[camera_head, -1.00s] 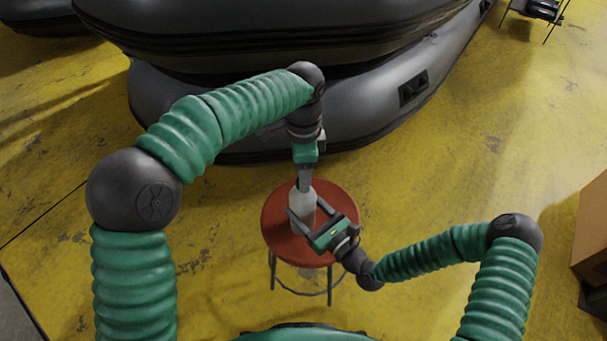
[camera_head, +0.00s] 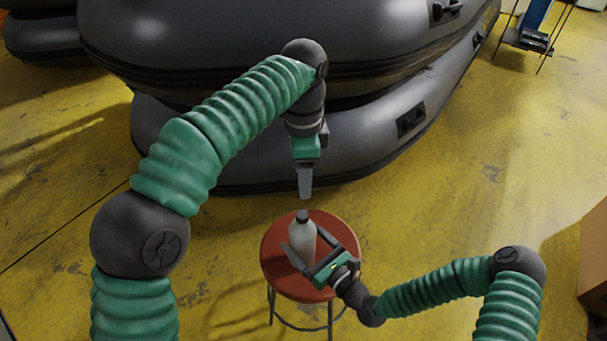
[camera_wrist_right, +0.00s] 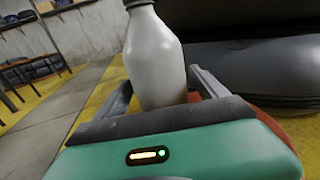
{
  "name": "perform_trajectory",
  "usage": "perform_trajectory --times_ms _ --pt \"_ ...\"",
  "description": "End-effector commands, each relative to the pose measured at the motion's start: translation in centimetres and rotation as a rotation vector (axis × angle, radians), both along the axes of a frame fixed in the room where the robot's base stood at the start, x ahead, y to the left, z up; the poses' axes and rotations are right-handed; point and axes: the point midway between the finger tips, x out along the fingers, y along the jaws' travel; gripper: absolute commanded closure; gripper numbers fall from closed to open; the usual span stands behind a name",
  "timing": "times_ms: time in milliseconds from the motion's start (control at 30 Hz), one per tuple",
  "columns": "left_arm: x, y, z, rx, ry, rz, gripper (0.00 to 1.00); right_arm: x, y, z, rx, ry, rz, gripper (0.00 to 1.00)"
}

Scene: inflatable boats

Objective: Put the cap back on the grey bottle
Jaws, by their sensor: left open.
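The grey bottle (camera_head: 301,244) stands upright on the red round stool (camera_head: 273,262). A dark cap (camera_head: 302,215) sits on its neck; I cannot tell how tightly. The bottle also shows in the right wrist view (camera_wrist_right: 153,60), with the cap (camera_wrist_right: 138,3) cut by the top edge. My left gripper (camera_head: 305,192) points down just above the cap, open and apart from it; its fingers overlap in the head view. My right gripper (camera_head: 303,234) is open, with one finger on each side of the bottle and its palm close to it.
Large dark inflatable boats (camera_head: 250,140) are stacked behind the stool. A brown box (camera_head: 592,262) stands at the right edge. The yellow floor (camera_head: 480,190) is clear to the right of the stool.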

Motion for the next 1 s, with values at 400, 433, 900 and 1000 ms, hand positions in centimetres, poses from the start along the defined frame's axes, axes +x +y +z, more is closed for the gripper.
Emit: perform_trajectory --times_ms 400,433,900,1000 --pt "0.0 0.0 0.2 0.0 0.0 0.0 0.48 -0.4 -0.4 0.1 0.0 0.001 0.0 0.12" --pt "0.0 0.0 0.3 0.0 0.0 0.0 0.48 -0.7 -0.6 0.1 0.0 0.001 0.0 0.12" --pt "0.0 0.0 2.3 0.0 0.0 0.0 0.48 -9.1 -7.6 0.1 0.0 0.004 -0.004 0.12" --pt "0.0 0.0 2.6 0.0 0.0 0.0 0.48 -10.7 -9.0 0.0 0.0 0.004 -0.003 0.12"
